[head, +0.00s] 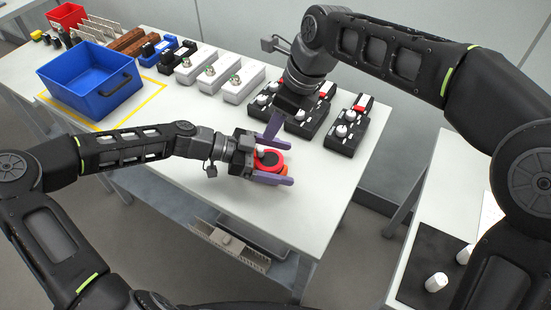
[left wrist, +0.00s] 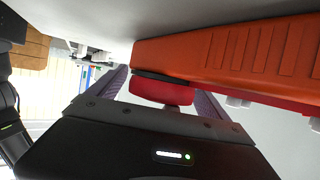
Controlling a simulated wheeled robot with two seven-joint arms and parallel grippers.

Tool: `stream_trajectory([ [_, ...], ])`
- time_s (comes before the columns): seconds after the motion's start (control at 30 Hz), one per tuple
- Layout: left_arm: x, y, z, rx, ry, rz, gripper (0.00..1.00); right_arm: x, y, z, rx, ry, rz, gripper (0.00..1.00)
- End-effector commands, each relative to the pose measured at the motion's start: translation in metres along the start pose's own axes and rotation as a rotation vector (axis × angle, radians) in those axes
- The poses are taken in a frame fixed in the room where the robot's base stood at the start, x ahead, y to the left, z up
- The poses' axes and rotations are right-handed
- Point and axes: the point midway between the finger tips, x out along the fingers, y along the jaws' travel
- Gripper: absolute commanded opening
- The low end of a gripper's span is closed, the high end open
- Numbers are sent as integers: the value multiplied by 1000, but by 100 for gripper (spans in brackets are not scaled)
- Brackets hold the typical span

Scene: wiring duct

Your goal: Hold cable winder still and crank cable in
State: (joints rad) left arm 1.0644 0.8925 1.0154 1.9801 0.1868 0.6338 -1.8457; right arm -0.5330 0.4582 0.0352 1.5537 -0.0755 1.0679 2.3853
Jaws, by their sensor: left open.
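The cable winder, a red round body (head: 270,158) with an orange part, lies near the table's front edge in the head view. In the left wrist view its ribbed orange body (left wrist: 235,50) fills the upper right. A red part lies below it, between my purple fingers. My left gripper (head: 279,167) is open around part of the winder; I cannot tell whether the fingers touch it. My right gripper (head: 273,129) points down just behind the winder, with a purple finger showing; its jaw opening is hidden. I cannot make out the crank or the cable clearly.
Black boxes with white knobs and red parts (head: 347,125) stand close behind and to the right. White units (head: 243,82) line the back. A blue bin (head: 92,85) sits at the left. The tabletop (head: 205,118) left of the black boxes is mostly clear.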

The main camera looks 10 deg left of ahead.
Motion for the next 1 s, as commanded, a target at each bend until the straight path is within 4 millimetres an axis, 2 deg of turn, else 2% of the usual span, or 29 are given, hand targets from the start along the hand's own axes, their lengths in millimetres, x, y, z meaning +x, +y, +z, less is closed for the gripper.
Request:
stream_trajectory([
  [0.1, 0, 0, 0, 0, 0, 0, 89, 0, 0, 0, 0, 0, 0, 36],
  [0.97, 0, 0, 0, 0, 0, 0, 19, 0, 0, 0, 0, 0, 0, 36],
  [1.0, -1, 0, 0, 0, 0, 0, 63, 0, 0, 0, 0, 0, 0, 36],
])
